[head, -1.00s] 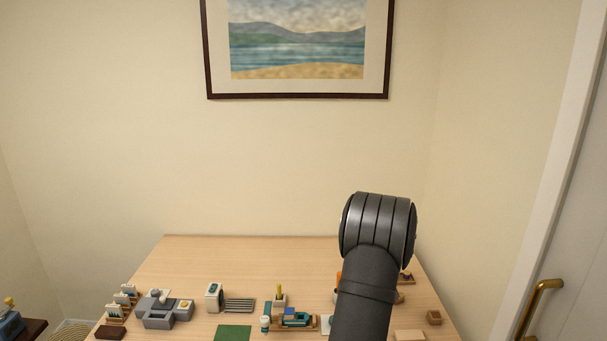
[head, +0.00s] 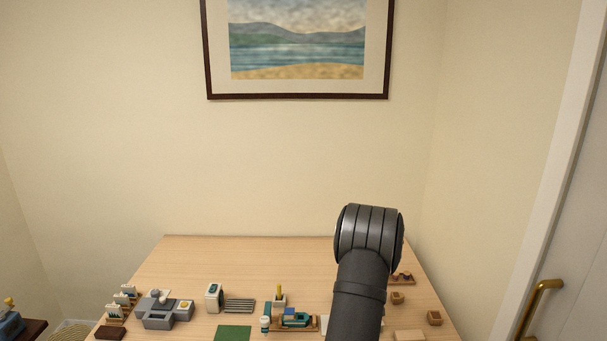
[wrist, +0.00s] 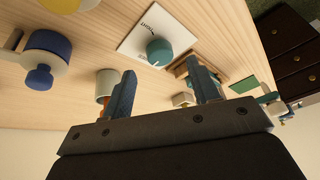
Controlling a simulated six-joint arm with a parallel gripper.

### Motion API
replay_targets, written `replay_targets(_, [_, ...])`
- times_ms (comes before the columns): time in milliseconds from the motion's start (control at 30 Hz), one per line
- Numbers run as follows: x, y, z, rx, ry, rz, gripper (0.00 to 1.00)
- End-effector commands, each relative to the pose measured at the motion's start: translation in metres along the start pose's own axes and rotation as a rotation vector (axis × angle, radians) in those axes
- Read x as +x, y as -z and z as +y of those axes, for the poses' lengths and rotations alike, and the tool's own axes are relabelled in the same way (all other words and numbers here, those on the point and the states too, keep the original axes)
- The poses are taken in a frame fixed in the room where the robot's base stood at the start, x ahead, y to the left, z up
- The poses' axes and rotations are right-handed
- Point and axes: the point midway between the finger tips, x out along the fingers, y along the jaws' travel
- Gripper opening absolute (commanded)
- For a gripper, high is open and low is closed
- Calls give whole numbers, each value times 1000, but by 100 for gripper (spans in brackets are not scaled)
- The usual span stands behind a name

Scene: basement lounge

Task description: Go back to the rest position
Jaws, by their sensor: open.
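My gripper (wrist: 164,92) shows in the wrist view with its two blue-grey fingers spread wide apart. I see nothing held between them. Beyond the fingers lies the light wooden tabletop (wrist: 95,30). In the head view my dark arm rises in front of the right part of the table (head: 225,262), and my gripper itself is out of that picture.
The wrist view shows a white card (wrist: 138,42) with a teal round piece (wrist: 159,52), a pale cup (wrist: 104,84) and a blue knobbed piece (wrist: 43,58). In the head view a grey block unit (head: 160,315) and green mat (head: 233,333) stand left of my arm.

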Motion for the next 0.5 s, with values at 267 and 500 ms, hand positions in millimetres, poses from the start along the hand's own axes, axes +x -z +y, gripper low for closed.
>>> replay_targets(267, [37, 0, -1, 87, -39, 7, 55])
replay_targets(500, [37, 0, -4, 312, -130, 22, 55])
